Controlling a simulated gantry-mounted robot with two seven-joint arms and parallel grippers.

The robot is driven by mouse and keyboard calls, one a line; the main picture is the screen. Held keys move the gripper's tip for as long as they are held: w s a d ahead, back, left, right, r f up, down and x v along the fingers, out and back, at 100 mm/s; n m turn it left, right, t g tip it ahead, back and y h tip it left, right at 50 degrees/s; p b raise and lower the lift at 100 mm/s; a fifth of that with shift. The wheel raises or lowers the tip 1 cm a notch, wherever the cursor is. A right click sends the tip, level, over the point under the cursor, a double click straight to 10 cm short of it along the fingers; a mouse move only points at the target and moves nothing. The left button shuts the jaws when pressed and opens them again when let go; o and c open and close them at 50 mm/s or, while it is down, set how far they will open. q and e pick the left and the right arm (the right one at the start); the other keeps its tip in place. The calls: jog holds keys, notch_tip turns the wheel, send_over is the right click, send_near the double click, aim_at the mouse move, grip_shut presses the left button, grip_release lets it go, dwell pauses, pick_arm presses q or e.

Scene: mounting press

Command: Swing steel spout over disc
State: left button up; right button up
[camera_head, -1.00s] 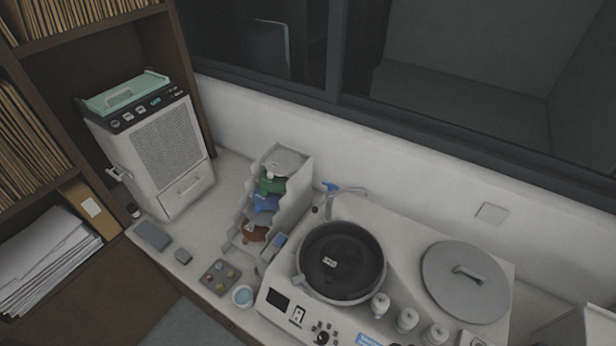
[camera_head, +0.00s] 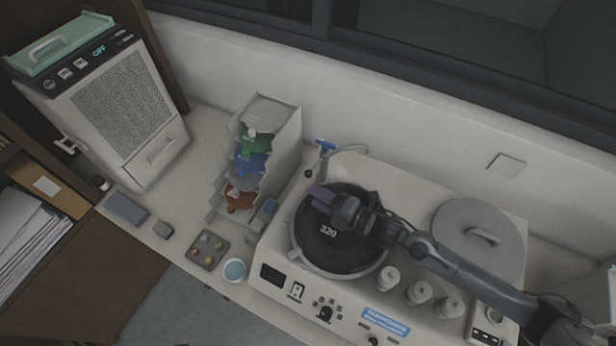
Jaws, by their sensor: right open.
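The black disc (camera_head: 329,247) marked 320 lies in the round bowl of the white polishing machine (camera_head: 290,262). The steel spout (camera_head: 323,165) with a blue lever stands at the machine's back left corner, behind the bowl. Its thin tube curves to the right, and the spout tip is hard to make out. My right arm reaches in from the lower right across the machine. My right gripper (camera_head: 318,197) is open and empty above the back left part of the disc, a little in front of the spout, and hides part of the bowl's rim. My left gripper is not in view.
A grey lid (camera_head: 478,238) with a handle lies on the machine's right. Several white bottles (camera_head: 389,279) stand along its front.

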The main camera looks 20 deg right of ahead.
aim_at(308, 174)
jog(key=w+d+r+n+g+y+b, duration=0.1)
jog(key=w+d+n+g+y+b, duration=0.15)
jog(key=d+n+y, duration=0.45)
jog(key=w+a+n+p, duration=0.1)
jog(key=a, duration=0.1)
jog(key=w+a+n+h+p, duration=0.1)
jog(key=w+a, duration=0.1)
jog(key=w+a+n+h+p, duration=0.1)
jog(key=a, duration=0.1)
jog(key=shift+w+a+r+p, duration=0.2)
jog(key=shift+w+a+p, duration=0.05)
jog(key=shift+w+p, duration=0.1)
jog(key=shift+w+a+f, duration=0.1)
jog(key=shift+w+a, duration=0.3)
jog(key=shift+a, duration=0.15)
grip_shut()
